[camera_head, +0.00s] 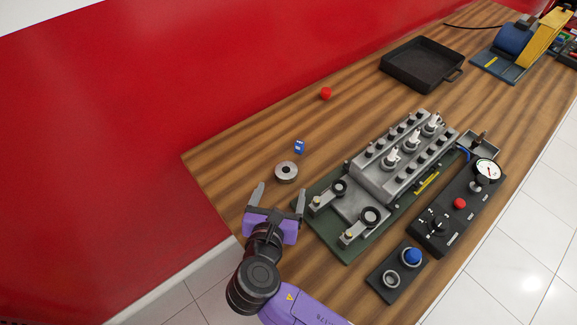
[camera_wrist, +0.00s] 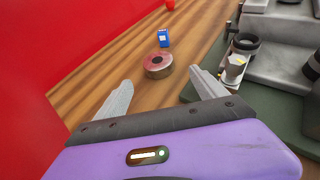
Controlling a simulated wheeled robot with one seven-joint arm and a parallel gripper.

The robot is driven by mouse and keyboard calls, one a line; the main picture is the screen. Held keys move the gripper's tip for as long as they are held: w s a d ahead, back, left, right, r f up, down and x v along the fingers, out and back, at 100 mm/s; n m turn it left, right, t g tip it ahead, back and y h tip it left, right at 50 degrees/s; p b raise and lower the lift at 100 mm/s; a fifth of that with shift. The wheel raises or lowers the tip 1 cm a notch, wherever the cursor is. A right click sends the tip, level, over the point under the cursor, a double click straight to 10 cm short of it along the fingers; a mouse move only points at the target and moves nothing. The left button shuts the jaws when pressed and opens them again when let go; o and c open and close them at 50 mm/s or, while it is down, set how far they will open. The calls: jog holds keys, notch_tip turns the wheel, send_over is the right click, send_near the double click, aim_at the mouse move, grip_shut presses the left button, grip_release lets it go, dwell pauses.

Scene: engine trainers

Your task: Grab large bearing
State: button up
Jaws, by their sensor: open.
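The large bearing is most likely the grey metal ring (camera_head: 286,171) with a dark centre, lying flat on the wooden bench. It also shows in the wrist view (camera_wrist: 158,64), just beyond and between my fingertips. My gripper (camera_head: 279,192) is open and empty, with its two grey fingers pointing toward the ring. The ring is apart from both fingers.
A small blue box (camera_head: 299,147) stands just behind the ring, with a red ball (camera_head: 326,93) farther back. The engine trainer (camera_head: 385,165) on its green base is close to the right of my gripper. A red wall (camera_head: 120,110) borders the bench's left side. A black tray (camera_head: 393,75) lies far back.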

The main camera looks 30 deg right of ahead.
aim_at(285, 173)
jog(key=x, duration=0.7)
jog(key=shift+w+d+r+p, duration=0.2)
jog(key=shift+w+d+p, duration=0.05)
jog(key=shift+w+p, duration=0.2)
grip_shut()
